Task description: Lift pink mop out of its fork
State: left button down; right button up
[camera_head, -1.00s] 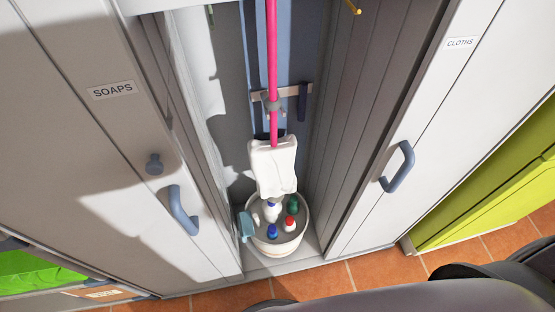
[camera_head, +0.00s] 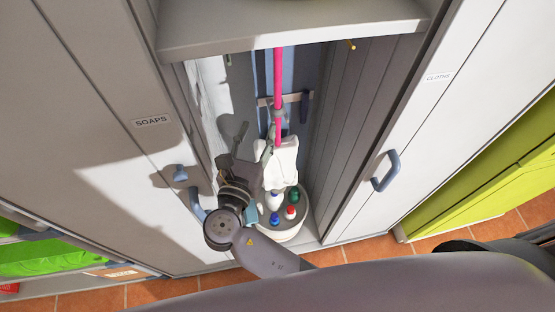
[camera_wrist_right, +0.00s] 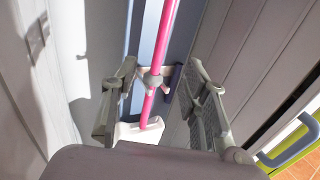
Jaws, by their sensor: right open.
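The mop's pink handle (camera_head: 278,75) stands upright inside the open middle cabinet, and it also shows in the wrist view (camera_wrist_right: 165,35). Its white head (camera_head: 283,158) hangs at the bottom, partly behind my gripper. A grey fork (camera_head: 278,113) on a wall rail holds the handle; the fork also shows in the wrist view (camera_wrist_right: 152,81). My right gripper (camera_head: 256,138) is open and empty, low and left of the handle in the head view. In the wrist view its fingers (camera_wrist_right: 162,72) stand apart, with handle and fork seen between them. My left gripper is out of view.
A bucket (camera_head: 286,235) with several bottles stands below the mop head. The cabinet's side walls are close on both sides, and a shelf edge (camera_head: 290,36) crosses above. Closed doors labelled SOAPS (camera_head: 152,122) and CLOTHS (camera_head: 438,77) flank the opening.

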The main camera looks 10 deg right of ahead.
aim_at(276, 82)
jog(key=b+x, duration=0.1)
jog(key=x, duration=0.3)
jog(key=r+b+x, duration=0.1)
jog(key=b+x, duration=0.1)
jog(key=x, duration=0.2)
jog(key=r+b+x, duration=0.1)
jog(key=x, duration=0.3)
jog(key=shift+d+b, duration=0.2)
jog(key=shift+b, duration=0.15)
jog(key=shift+w+d+f+b, duration=0.1)
jog(key=shift+w+d+b, duration=0.1)
jog(key=shift+b, duration=0.1)
jog(key=b+x, duration=0.2)
jog(key=x, duration=0.2)
jog(key=shift+w+b, duration=0.2)
jog(key=shift+b, duration=0.15)
jog(key=shift+w+d, duration=0.1)
jog(key=shift+w, duration=0.05)
jog(key=shift+c, duration=0.5)
grip_shut()
